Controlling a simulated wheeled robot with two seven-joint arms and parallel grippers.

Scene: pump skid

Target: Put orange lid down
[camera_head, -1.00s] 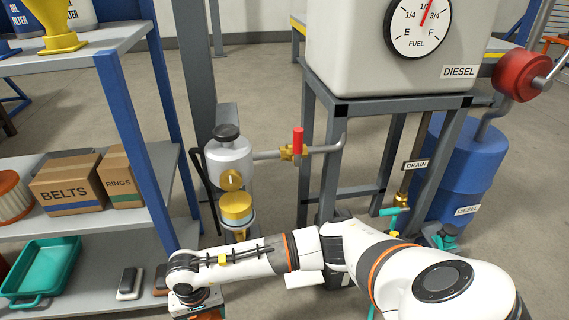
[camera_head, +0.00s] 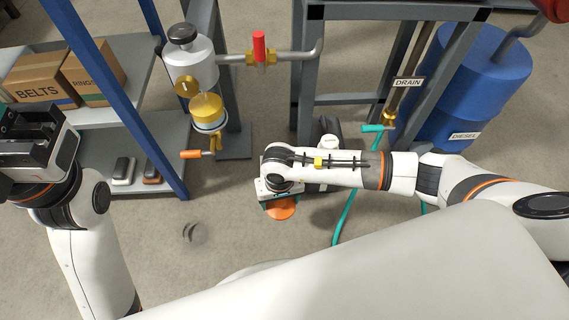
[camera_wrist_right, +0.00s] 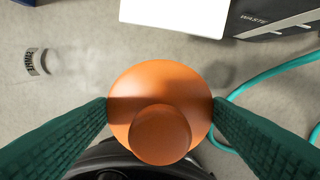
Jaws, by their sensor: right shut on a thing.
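The orange lid (camera_head: 281,211) shows below my right wrist in the head view, over the concrete floor. In the right wrist view the round orange lid (camera_wrist_right: 160,85), with a knob facing the camera, sits between the two green fingers of my right gripper (camera_wrist_right: 160,104). Both fingers touch its rim, so the gripper is shut on it. I cannot tell its height above the floor. My left gripper (camera_head: 35,140) is at the left edge of the head view, in front of the shelf; its fingertips are not clear.
A clear jar (camera_head: 194,232) stands on the floor, left of the lid. A teal hose (camera_head: 345,215) lies to the right. The filter unit (camera_head: 192,65) with an orange-handled valve (camera_head: 195,153) is behind left. A bin marked WASTE (camera_wrist_right: 268,17) shows in the right wrist view.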

